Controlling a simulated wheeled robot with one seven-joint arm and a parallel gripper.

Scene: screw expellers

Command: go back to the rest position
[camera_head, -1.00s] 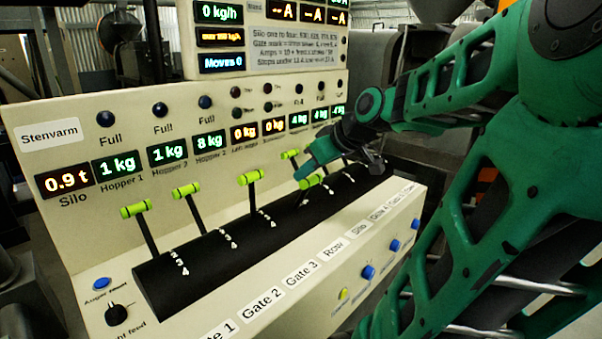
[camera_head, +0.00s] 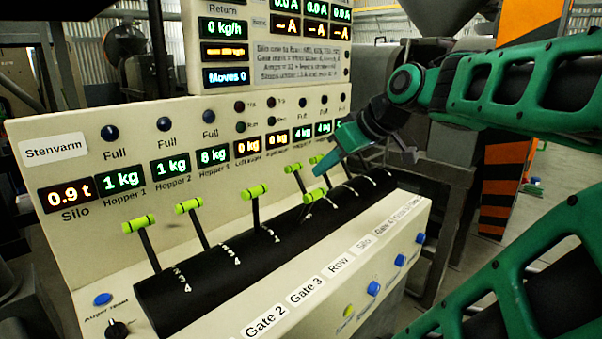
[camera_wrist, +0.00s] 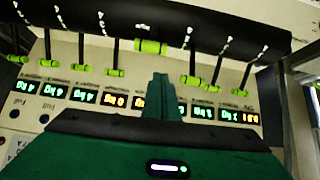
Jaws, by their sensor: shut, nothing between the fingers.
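My gripper (camera_head: 333,152) is shut and empty, a green wedge at the end of my green arm. In the head view it hangs over the right half of the control panel, above the black lever drum (camera_head: 250,250) and near a lever with a green handle (camera_head: 313,195). I cannot tell from this view whether it touches that lever. In the wrist view the closed fingers (camera_wrist: 159,97) point toward the panel, apart from the upside-down row of levers, with one green handle (camera_wrist: 150,47) just beyond the tips.
The cream Stenvarm panel (camera_head: 60,125) carries lit displays, several green-handled levers, and blue buttons (camera_head: 373,288) along its front edge. Grey machinery and an orange-black striped post (camera_head: 497,195) stand behind at the right. Open floor shows at the far right.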

